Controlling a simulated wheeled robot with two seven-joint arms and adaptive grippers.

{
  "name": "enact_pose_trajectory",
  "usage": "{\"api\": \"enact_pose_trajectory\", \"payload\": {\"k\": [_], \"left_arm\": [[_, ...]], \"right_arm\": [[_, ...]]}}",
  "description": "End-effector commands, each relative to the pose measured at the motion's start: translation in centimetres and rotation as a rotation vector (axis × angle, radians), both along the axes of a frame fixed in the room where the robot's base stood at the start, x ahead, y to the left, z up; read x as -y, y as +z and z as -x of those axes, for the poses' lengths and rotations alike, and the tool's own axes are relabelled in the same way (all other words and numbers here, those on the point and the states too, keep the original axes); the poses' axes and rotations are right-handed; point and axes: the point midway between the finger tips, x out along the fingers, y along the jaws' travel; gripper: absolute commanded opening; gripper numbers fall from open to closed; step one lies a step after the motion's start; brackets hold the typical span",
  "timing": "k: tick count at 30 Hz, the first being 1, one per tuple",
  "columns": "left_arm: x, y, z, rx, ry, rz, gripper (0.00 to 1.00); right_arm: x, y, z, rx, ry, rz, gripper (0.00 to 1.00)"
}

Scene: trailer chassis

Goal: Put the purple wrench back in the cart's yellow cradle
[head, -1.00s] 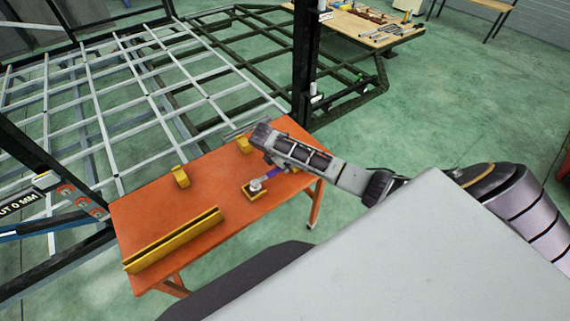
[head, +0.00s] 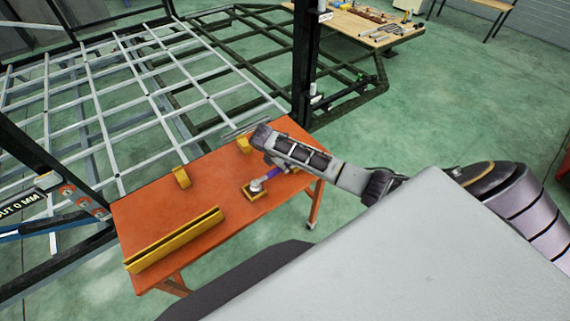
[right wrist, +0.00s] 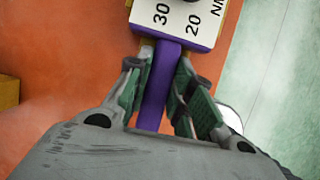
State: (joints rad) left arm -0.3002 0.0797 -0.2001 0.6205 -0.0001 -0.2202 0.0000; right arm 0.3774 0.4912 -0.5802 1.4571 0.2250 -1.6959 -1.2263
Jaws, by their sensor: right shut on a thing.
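The purple wrench (head: 272,172) is over the right part of the orange cart (head: 180,207). Its purple bar runs between the fingers of my right gripper (right wrist: 160,75) in the right wrist view. My right gripper is shut on it. A white face with the numbers 30 and 20 (right wrist: 175,18) is at the bar's far end. In the head view a grey-white piece sits there above a yellow block (head: 255,196); contact is unclear. Two upright yellow brackets, one at left (head: 181,178) and one behind my gripper (head: 243,145), stand on the cart. My left gripper is not in view.
A long yellow channel (head: 175,240) lies along the cart's front left. A grey trailer frame (head: 90,100) stands behind the cart, with a dark post (head: 305,60) near its back right corner. A wooden bench with tools (head: 365,28) is farther back. Green floor is clear at right.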

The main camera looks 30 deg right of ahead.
Motion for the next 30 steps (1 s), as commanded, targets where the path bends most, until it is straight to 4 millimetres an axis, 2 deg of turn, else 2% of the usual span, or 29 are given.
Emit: {"api": "enact_pose_trajectory", "payload": {"k": [30], "left_arm": [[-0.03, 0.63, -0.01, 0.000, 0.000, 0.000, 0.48]], "right_arm": [[0.01, 0.19, -0.09, 0.002, 0.000, 0.001, 0.00]]}}
